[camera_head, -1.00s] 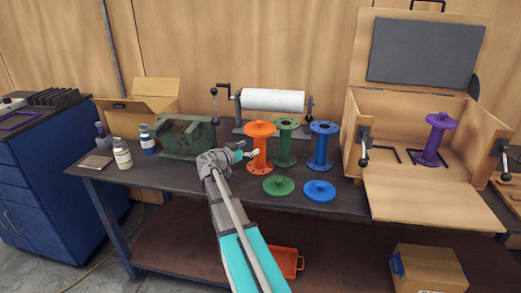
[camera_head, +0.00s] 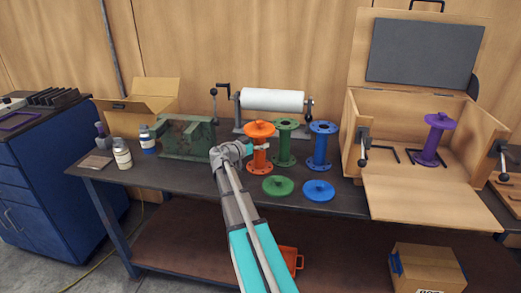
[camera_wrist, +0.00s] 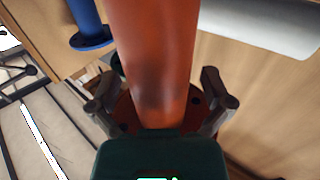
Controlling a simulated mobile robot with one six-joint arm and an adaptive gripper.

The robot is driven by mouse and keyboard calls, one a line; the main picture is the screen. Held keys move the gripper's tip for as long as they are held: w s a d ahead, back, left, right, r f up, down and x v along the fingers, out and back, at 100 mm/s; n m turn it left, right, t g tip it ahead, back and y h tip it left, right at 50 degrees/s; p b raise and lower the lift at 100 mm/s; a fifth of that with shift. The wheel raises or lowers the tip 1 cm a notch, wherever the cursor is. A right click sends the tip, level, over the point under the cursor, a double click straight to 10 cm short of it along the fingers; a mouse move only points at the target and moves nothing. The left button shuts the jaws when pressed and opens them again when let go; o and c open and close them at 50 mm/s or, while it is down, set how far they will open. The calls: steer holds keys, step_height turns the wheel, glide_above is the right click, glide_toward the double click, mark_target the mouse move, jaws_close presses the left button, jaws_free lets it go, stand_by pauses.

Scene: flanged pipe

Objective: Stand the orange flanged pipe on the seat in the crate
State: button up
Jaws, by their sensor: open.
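The orange flanged pipe (camera_head: 260,148) stands upright on the table, left of the green flanged pipe (camera_head: 285,142) and the blue flanged pipe (camera_head: 321,147). The crate (camera_head: 349,135) is open at the right, with a purple flanged pipe (camera_head: 433,140) upright inside. Dark seat brackets (camera_head: 384,153) lie on its floor.
A green disc (camera_head: 278,186) and a blue disc (camera_head: 319,190) lie in front of the pipes. A green metal block (camera_head: 187,140) stands at the left. A white roll (camera_head: 272,100) is behind. The crate's lowered front panel (camera_head: 425,200) is clear.

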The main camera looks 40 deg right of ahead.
mark_target(261, 135)
steer(key=c, duration=1.3)
steer(key=shift+r, duration=0.15)
steer(key=shift+c, duration=0.2)
step_height(261, 135, up, 3)
steer(key=p, duration=0.3)
steer(key=shift+r+p, duration=0.15)
steer(key=shift+p, duration=0.15)
steer(key=s+a+r+p, duration=0.1)
steer(key=r+p, duration=0.1)
steer(key=s+a+r+p, duration=0.1)
steer(key=s+r+p, duration=0.1)
steer(key=s+a+r+p, duration=0.1)
steer(key=r+p, duration=0.1)
steer(key=shift+s+a+r, duration=0.15)
steer(key=shift+s, duration=0.25)
steer(key=s+a+r+p, duration=0.3)
steer(key=s+a, duration=0.1)
steer(key=s, duration=0.2)
steer(key=shift+s+a, duration=0.3)
steer(key=shift+s, duration=0.05)
